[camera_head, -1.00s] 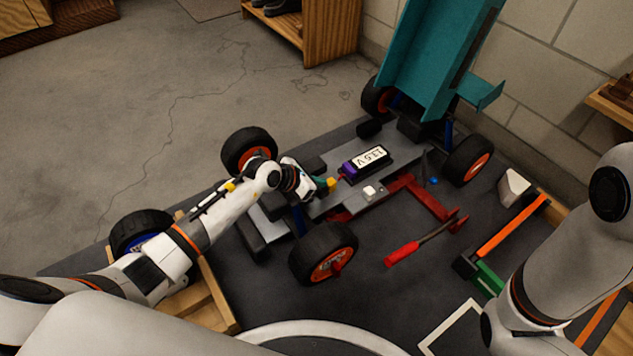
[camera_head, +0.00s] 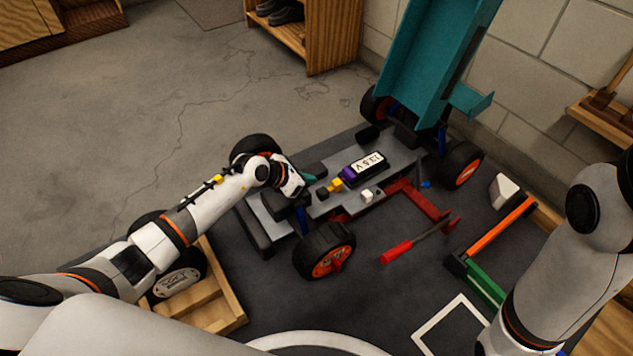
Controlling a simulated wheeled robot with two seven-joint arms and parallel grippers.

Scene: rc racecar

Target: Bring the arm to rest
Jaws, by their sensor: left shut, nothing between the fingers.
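The RC racecar chassis (camera_head: 285,207) lies on a dark mat, with black tyres and orange hubs. My left arm comes in from the left over the chassis. Its gripper (camera_head: 306,181) is shut and empty, left of the purple battery (camera_head: 363,166) with its white label. Small yellow connectors (camera_head: 335,185) sit between the gripper and the battery, apart from the fingers. The fingertips are small and partly hard to make out. My right arm stands at the right edge; its gripper is out of view.
The teal body shell (camera_head: 428,60) stands raised at the chassis's far end. A red-handled screwdriver (camera_head: 397,252) lies on the mat in front. An orange bar (camera_head: 500,225) and a green block (camera_head: 484,283) lie near my right arm. A wooden tray (camera_head: 215,308) is under my left arm.

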